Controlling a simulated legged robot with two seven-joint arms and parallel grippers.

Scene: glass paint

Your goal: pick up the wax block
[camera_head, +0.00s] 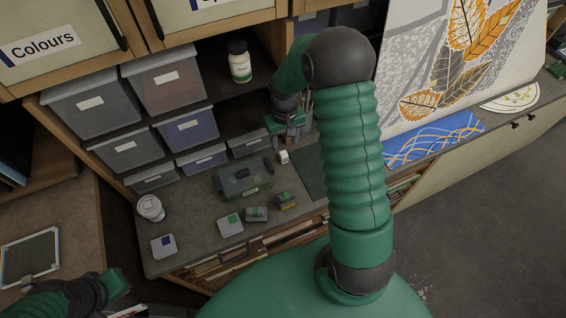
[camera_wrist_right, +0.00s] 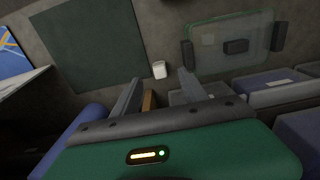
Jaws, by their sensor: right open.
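A small white block, which looks like the wax block (camera_head: 284,157), stands on the grey counter between the lidded box and the dark green mat. It also shows in the right wrist view (camera_wrist_right: 159,70), just beyond my fingertips and roughly between their lines. My right gripper (camera_head: 287,128) is above and behind the block in the head view. In the right wrist view its two fingers (camera_wrist_right: 160,84) are apart, with nothing held. My left gripper (camera_head: 118,286) is low at the left edge, far from the block; its jaws are unclear.
The lidded box (camera_head: 243,180) stands close to the block, the green mat (camera_head: 309,170) on its other side. Small blocks (camera_head: 257,214) and a lidded cup (camera_head: 150,208) stand nearer the front edge. Shelf bins (camera_head: 187,130) and a bottle (camera_head: 239,62) are behind.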

